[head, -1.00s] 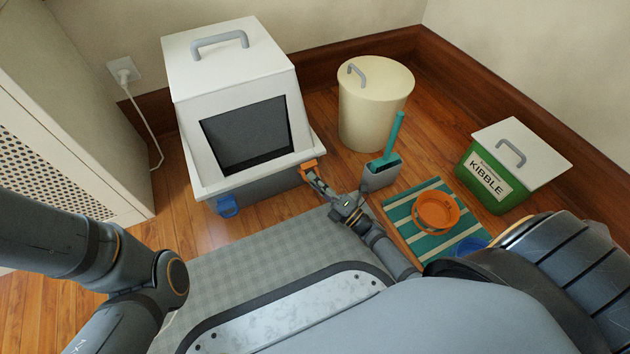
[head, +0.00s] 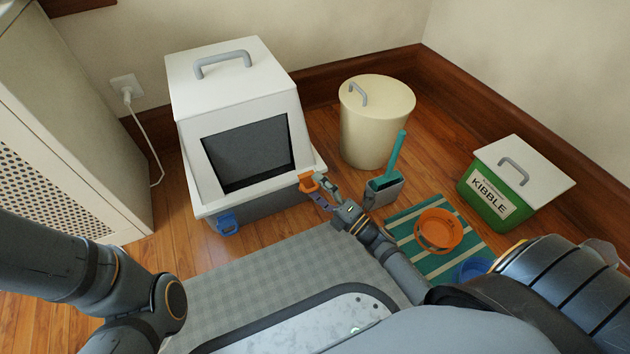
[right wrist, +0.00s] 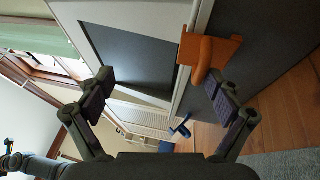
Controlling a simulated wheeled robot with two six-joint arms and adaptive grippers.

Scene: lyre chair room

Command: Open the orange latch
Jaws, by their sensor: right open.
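The orange latch (head: 307,182) is at the front right corner of the white litter box (head: 205,72), at the seam between its white top and grey base. My right gripper (head: 326,194) is open at this corner, with its fingertips close to the latch. In the right wrist view the orange latch (right wrist: 205,52) shows large, just ahead of the right-hand finger of my right gripper (right wrist: 160,88). The other finger is well apart from it, before the dark front panel. I cannot tell whether a finger touches the latch. My left gripper is out of view; only my left arm shows.
A blue latch (head: 228,223) is at the box's front left. A grey scoop holder (head: 383,190) and a cream bin (head: 375,125) stand to the right. A striped mat (head: 405,222) bears an orange bowl (head: 438,231). A green kibble bin (head: 497,195) is beyond.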

